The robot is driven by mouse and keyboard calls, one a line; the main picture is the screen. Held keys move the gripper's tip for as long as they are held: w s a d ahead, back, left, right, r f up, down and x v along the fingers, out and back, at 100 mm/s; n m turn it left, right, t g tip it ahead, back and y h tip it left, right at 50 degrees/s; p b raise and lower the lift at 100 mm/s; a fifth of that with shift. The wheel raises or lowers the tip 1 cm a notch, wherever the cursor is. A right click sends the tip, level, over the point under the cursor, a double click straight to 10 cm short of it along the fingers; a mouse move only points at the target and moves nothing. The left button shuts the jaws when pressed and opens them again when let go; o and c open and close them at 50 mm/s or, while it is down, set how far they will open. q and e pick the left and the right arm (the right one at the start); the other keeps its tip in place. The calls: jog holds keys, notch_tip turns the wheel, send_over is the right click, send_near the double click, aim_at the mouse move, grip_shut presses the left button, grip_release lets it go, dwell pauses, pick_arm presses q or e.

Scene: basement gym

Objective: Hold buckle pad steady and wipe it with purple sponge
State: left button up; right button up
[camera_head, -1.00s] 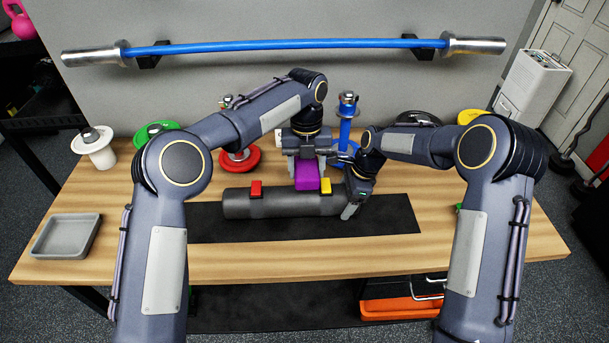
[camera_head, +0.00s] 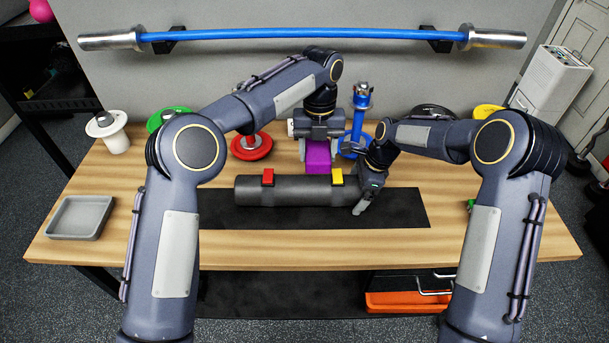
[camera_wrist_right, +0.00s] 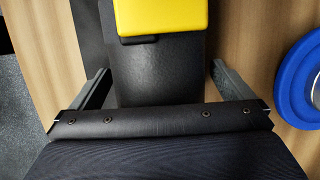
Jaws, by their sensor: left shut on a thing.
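The buckle pad (camera_head: 300,190), a dark grey roll with a red buckle (camera_head: 268,177) and a yellow buckle (camera_head: 336,177), lies on a black mat (camera_head: 400,207) on the bench. My left gripper (camera_head: 318,150) is shut on the purple sponge (camera_head: 318,162), just behind the pad between the buckles; contact with the pad is unclear. My right gripper (camera_head: 364,202) is at the pad's right end. In the right wrist view its fingers (camera_wrist_right: 162,85) are open on either side of the pad (camera_wrist_right: 160,75), with narrow gaps, and the yellow buckle (camera_wrist_right: 160,15) lies beyond.
A blue stand (camera_head: 358,125) and a red weight disc (camera_head: 252,148) stand behind the pad. A grey tray (camera_head: 80,218) and a white spool-like object (camera_head: 110,130) are at the left. A blue barbell (camera_head: 300,33) hangs on the wall. The bench front is clear.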

jog(key=v, duration=1.2)
